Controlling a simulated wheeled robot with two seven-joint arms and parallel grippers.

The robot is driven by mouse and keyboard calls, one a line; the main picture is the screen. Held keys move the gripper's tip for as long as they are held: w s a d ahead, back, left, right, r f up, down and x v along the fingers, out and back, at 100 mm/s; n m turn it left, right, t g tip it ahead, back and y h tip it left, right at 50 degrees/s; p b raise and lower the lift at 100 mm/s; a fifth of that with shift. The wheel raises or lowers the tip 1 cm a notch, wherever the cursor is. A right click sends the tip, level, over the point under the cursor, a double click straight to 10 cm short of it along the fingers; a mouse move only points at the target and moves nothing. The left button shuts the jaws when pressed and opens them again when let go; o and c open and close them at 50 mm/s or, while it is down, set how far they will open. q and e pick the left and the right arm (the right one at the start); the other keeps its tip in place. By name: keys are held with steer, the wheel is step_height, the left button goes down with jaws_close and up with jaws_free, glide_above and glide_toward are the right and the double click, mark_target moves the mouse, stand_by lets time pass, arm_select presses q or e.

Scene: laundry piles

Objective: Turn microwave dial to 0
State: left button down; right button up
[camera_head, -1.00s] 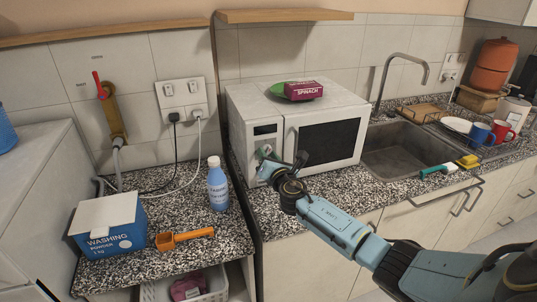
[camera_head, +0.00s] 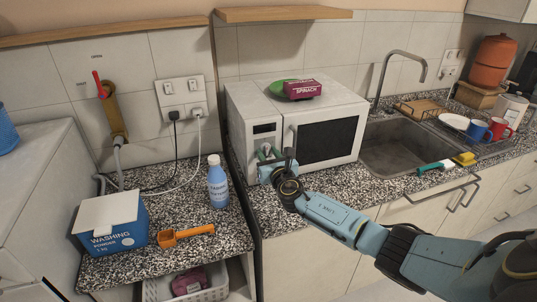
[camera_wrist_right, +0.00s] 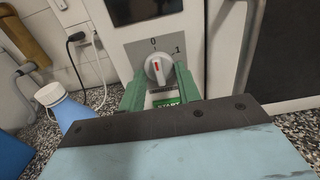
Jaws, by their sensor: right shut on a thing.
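The white microwave (camera_head: 262,95) stands on the speckled counter, its control panel on the left of its front. In the right wrist view, its round dial (camera_wrist_right: 159,68) carries a red pointer mark that points up, close to the 0 label. A 1 label sits to the upper right, and a green START button (camera_wrist_right: 168,103) lies below. My right gripper (camera_head: 267,154) is at the panel. In the wrist view, its green fingers (camera_wrist_right: 158,80) are on both sides of the dial, shut on it. My left gripper is not in view.
The door handle (camera_wrist_right: 250,45) is right beside my gripper. A blue bottle (camera_head: 217,182), washing powder box (camera_head: 110,222) and orange scoop (camera_head: 185,235) stand left. The sink (camera_head: 405,150) is right.

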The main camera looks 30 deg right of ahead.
steer(key=o, duration=0.9)
steer(key=shift+o, duration=0.2)
steer(key=shift+s+a, duration=0.15)
steer(key=shift+s, duration=0.35)
steer(key=p+v, duration=0.1)
steer(key=v, duration=1.1)
steer(key=shift+s+p, duration=0.2)
steer(key=shift+p, duration=0.15)
